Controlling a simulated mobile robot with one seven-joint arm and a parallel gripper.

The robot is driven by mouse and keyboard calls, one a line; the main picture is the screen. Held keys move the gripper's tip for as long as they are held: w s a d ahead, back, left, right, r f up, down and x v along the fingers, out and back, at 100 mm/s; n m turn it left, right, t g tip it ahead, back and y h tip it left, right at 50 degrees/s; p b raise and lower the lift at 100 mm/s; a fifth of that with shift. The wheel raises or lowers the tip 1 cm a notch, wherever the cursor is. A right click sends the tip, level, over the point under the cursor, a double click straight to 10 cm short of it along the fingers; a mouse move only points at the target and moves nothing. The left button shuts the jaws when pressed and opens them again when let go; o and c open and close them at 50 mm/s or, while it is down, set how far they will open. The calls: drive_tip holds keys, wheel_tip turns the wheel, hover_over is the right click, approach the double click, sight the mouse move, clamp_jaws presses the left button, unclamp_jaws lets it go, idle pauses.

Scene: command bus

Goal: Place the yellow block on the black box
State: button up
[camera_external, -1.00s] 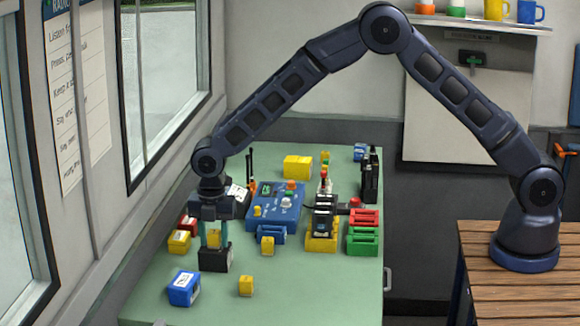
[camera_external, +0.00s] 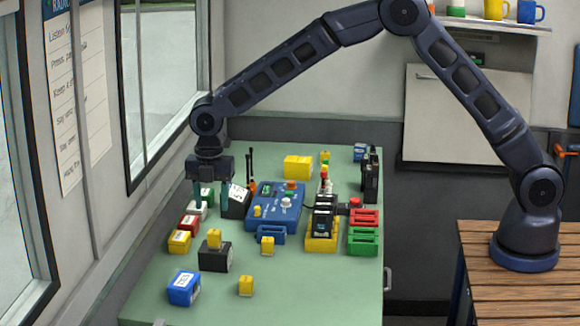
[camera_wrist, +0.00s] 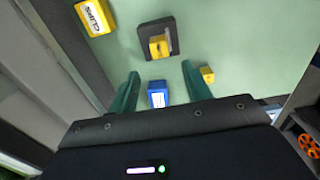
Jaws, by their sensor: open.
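A small yellow block (camera_external: 214,238) sits upright on top of the black box (camera_external: 214,259) near the front left of the green table. In the wrist view the yellow block (camera_wrist: 159,46) also rests on the black box (camera_wrist: 172,28). My gripper (camera_external: 211,197) is open and empty, above and apart from the block. In the wrist view its two green fingers (camera_wrist: 161,82) are spread with nothing held between them. Two other small yellow blocks, one near the front (camera_external: 246,286) and one by the blue device (camera_external: 267,246), stand on the table.
A blue labelled box (camera_external: 184,289) lies at the front left. Yellow (camera_external: 179,241), red and white boxes line the left side near the window. A blue control device (camera_external: 276,206), radios and red and green trays (camera_external: 364,229) fill the middle and right. The front right tabletop is clear.

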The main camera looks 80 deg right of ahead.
drive_tip(key=s+d+r+m+t, duration=0.25)
drive_tip(key=s+r+m, duration=0.55)
drive_tip(key=s+r, duration=1.6)
drive_tip(key=s+d+m+t, duration=0.2)
drive_tip(key=s+m, duration=0.8)
drive_tip(key=s, duration=2.2)
drive_tip(key=shift+d+f, duration=0.35)
drive_tip(key=shift+d, duration=0.1)
